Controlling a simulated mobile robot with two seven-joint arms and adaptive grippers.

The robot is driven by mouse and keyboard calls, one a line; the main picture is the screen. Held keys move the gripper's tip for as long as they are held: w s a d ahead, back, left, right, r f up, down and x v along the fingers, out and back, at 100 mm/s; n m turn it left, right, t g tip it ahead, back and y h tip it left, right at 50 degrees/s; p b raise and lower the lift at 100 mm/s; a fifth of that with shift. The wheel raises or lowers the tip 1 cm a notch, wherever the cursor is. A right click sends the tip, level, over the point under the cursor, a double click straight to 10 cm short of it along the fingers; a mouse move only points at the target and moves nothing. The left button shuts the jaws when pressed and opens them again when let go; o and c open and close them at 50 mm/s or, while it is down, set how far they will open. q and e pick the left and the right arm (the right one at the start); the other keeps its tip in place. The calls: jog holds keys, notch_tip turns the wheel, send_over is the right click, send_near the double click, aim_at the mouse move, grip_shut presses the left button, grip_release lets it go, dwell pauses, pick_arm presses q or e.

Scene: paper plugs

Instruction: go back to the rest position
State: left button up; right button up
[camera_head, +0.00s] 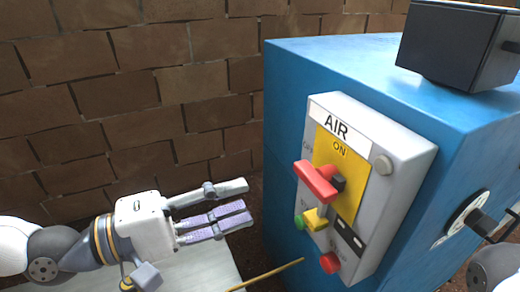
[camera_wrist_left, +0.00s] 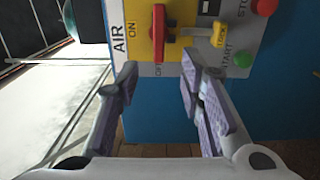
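My left gripper (camera_head: 246,201) is at the lower left of the blue machine in the head view. Its fingers are spread with nothing between them. In the left wrist view the same open gripper (camera_wrist_left: 160,72) faces the grey control panel (camera_wrist_left: 185,65), apart from it. The panel (camera_head: 398,180) carries a red handle (camera_head: 315,182) on a yellow plate marked AIR and ON, which also shows in the wrist view (camera_wrist_left: 158,35). My right gripper cannot be made out; a pale part at the lower right looks like my right arm.
The blue machine (camera_head: 285,120) fills the right side, with a black box (camera_head: 455,45) on top and a round dial (camera_head: 462,212) on its side. Below the handle are a small yellow lever (camera_head: 316,218), a green button (camera_head: 299,221) and a red button (camera_head: 330,263). A brick wall (camera_head: 130,90) stands behind.

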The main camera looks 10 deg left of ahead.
pick_arm(q)
jog(key=s+d+f+g+y+p, duration=0.35)
jog(key=s+f+g, duration=0.25)
jog(key=s+f, duration=0.5)
jog(key=s+a+f+m+g+y+p, duration=0.1)
jog(key=s+a+f+g+y, duration=0.1)
jog(key=s+f, duration=0.35)
jog(key=s+a+f+m+g+y+p, duration=0.1)
jog(key=s+a+f+m+g+y, duration=0.1)
jog(key=s+f+y, duration=0.3)
jog(key=s+a+f+m+g+y+p, duration=0.1)
jog(key=s+a+f+m+g+y, duration=0.2)
jog(key=s+a, duration=0.7)
jog(key=shift+s+a+f+m+y, duration=0.35)
jog(key=shift+a+f+m+y, duration=0.1)
jog(key=shift+f+m+y, duration=0.1)
pick_arm(e)
jog(key=w+r+t, duration=0.2)
jog(key=w+r, duration=0.5)
jog(key=shift+r+t, duration=0.35)
jog(key=shift+t, duration=0.05)
